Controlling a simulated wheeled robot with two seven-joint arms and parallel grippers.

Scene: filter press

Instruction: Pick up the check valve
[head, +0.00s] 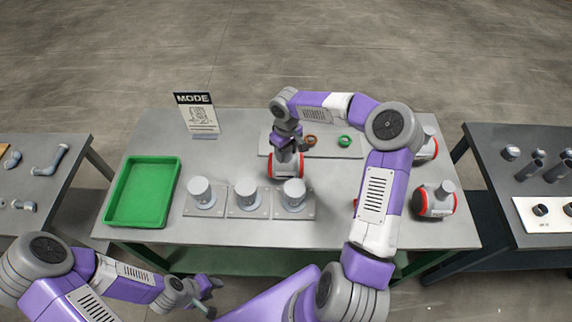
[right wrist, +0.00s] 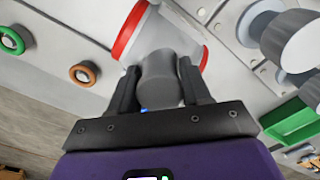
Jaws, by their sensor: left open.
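A white valve body with red end rings and a grey neck (head: 284,168), which I take for the check valve, is at the middle of the table. My right gripper (head: 286,142) is over it from above. In the right wrist view the two dark fingers (right wrist: 160,88) stand on either side of the grey neck (right wrist: 159,72); I cannot tell whether they press on it. Whether the valve rests on the table or is raised is unclear. Two similar red-ringed valves (head: 435,200) (head: 428,146) are at the right, partly behind my right arm. My left gripper (head: 203,294) is open before the table's front edge.
Three grey cylinders on square plates (head: 246,193) stand close to the valve's front and left. A green tray (head: 143,191) is at the left. Behind lies a pale plate with a brown ring (head: 310,141) and a green ring (head: 344,141). A MODE sign (head: 197,114) stands at the back.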

